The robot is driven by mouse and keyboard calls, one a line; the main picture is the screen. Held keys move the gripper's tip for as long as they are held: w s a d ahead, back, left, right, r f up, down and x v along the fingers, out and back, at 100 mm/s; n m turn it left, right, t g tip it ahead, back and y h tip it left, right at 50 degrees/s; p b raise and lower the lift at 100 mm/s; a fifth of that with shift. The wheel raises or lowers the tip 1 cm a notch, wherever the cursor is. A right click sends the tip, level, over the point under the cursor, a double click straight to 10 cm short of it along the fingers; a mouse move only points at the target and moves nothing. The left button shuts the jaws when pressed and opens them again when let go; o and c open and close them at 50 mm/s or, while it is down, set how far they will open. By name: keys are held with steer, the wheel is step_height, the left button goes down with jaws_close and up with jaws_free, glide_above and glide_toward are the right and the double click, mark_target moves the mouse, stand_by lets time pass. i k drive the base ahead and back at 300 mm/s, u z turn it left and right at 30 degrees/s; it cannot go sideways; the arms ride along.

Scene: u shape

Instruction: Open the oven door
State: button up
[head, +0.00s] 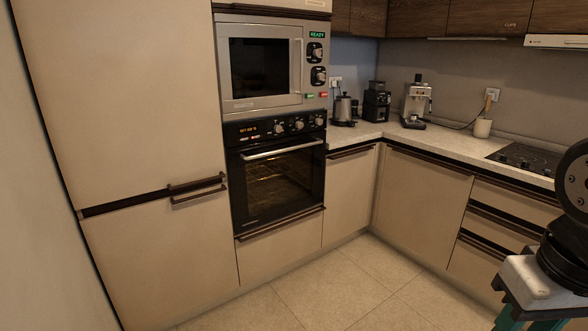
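The black built-in oven (277,170) sits in the tall cabinet column, below a silver microwave (270,65). Its glass door (280,188) looks shut, and wire racks show faintly behind the glass. A silver bar handle (283,149) runs across the top of the door. Above it is a control panel (275,126) with knobs and a lit orange display. My gripper is not in view. Only part of my own arm shows at the right edge, well apart from the oven.
Tiled floor (340,282) in front of the oven is clear. A counter (420,137) runs right with a kettle (344,108), a coffee machine (415,104) and a cooktop (527,158). A tall cabinet (130,100) stands left. Drawers (505,220) line the right side.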

mark_target(237, 157)
steer(key=u, duration=0.1)
steer(key=i, duration=2.15)
